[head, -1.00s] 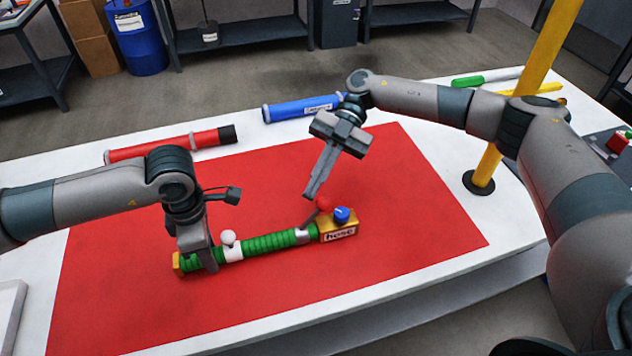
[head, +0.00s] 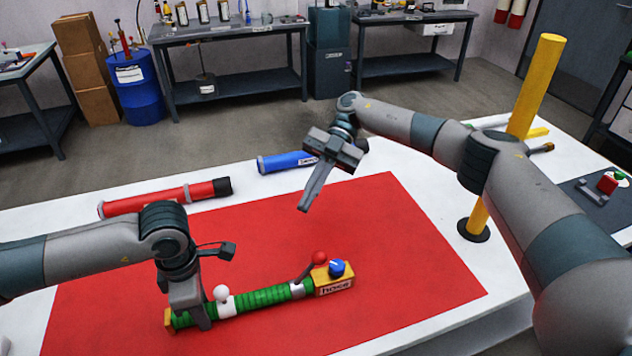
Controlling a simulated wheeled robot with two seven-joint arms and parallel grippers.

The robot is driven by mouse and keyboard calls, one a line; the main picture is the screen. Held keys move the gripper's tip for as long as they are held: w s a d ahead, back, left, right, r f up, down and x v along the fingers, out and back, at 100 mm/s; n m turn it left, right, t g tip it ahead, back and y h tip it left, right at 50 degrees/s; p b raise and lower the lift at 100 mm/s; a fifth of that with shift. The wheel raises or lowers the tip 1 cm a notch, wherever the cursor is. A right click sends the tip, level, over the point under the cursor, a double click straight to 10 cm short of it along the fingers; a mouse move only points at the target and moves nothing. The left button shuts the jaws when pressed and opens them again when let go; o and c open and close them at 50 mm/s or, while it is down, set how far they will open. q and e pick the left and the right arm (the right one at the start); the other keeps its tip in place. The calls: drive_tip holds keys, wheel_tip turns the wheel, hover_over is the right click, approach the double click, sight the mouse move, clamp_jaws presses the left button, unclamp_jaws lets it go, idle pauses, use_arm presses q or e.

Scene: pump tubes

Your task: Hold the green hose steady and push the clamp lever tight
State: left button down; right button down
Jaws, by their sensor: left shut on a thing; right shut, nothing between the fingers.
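The green hose (head: 262,299) lies on the red mat (head: 390,240), with a yellow block labelled "hose" (head: 335,287) at its right end. A clamp lever with a red ball (head: 319,257) rises from a silver band (head: 298,290) near that block, tilted up to the right. A white ball (head: 221,293) stands on a white band further left. My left gripper (head: 190,318) is shut around the hose near its left end. My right gripper (head: 304,208) is shut and empty, above and apart from the red ball, its fingers pointing down and slightly left.
A blue knob (head: 337,267) sits on the yellow block beside the red ball. A red tube (head: 165,198) and a blue tube (head: 285,162) lie at the table's back. A yellow post (head: 525,90) stands at the right. The mat's right part is clear.

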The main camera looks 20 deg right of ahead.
drive_tip(key=shift+v, duration=1.85)
drive_tip(key=c, duration=1.4)
unclamp_jaws()
drive_tip(key=shift+s, duration=0.1)
drive_tip(key=shift+o, duration=0.2)
drive_tip(key=s+a+n+t+h, duration=0.1)
drive_tip(key=s+n, duration=0.3)
drive_tip(key=n, duration=0.4)
drive_tip(key=s+r+n+t+h, duration=0.1)
drive_tip(key=s+n+t+h, duration=0.3)
drive_tip(key=n, duration=0.3)
drive_tip(key=s+a+r+n+t+h, duration=0.1)
drive_tip(key=s+n+t+h, duration=0.2)
drive_tip(key=s+n, duration=0.2)
drive_tip(key=shift+s+a+n, duration=0.1)
drive_tip(key=shift+a+n, duration=0.05)
drive_tip(key=shift+n, duration=0.75)
drive_tip(key=shift+s+a+n, duration=0.1)
drive_tip(key=shift+a+n, duration=0.1)
drive_tip(key=shift+n, duration=0.7)
drive_tip(key=shift+f, duration=0.1)
